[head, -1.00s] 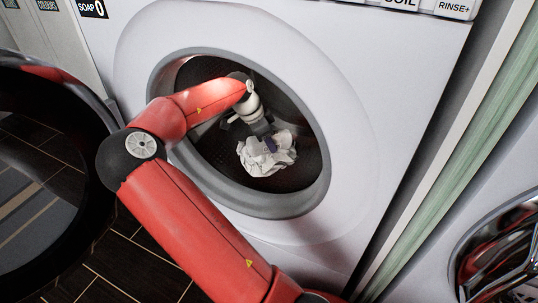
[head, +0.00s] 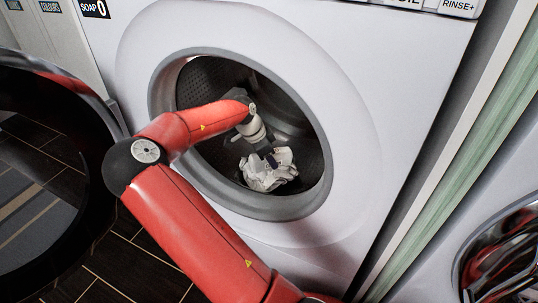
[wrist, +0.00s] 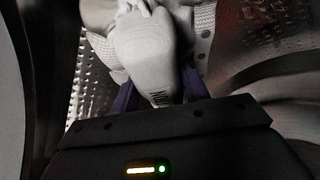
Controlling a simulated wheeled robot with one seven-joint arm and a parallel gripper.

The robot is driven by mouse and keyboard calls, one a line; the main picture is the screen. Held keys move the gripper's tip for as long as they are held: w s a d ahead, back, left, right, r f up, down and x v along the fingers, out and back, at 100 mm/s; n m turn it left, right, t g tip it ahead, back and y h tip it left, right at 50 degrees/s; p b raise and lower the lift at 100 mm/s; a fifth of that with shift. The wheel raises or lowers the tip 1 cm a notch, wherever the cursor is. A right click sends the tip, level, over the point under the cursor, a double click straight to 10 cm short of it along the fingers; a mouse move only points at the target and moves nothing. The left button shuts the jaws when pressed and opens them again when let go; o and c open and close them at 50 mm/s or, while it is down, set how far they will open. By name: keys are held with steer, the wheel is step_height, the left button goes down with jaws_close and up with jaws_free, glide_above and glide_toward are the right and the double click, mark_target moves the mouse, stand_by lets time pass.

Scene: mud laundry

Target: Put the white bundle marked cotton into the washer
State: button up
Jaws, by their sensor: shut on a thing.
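The white bundle (head: 268,172) is crumpled cloth and sits inside the open drum of the washer (head: 345,110), low in the round opening. In the wrist view the bundle (wrist: 148,48) fills the space between my fingers. My gripper (head: 262,157) reaches through the opening and is shut on the bundle. In the wrist view, the dark fingers of my gripper (wrist: 158,92) stand on both sides of the cloth. No cotton mark can be read on it. Whether the bundle touches the drum floor I cannot tell.
The washer's round door (head: 60,170) hangs open at the left. The metal rim (head: 325,185) surrounds the opening close to my arm. Another machine with a shiny round door (head: 505,250) stands at the right. The perforated drum wall (wrist: 270,45) is close around the bundle.

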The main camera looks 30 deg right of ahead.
steer(key=o, duration=1.2)
steer(key=p+v, duration=0.1)
steer(key=v, duration=0.7)
steer(key=shift+d+r, duration=0.1)
steer(key=shift+r, duration=0.2)
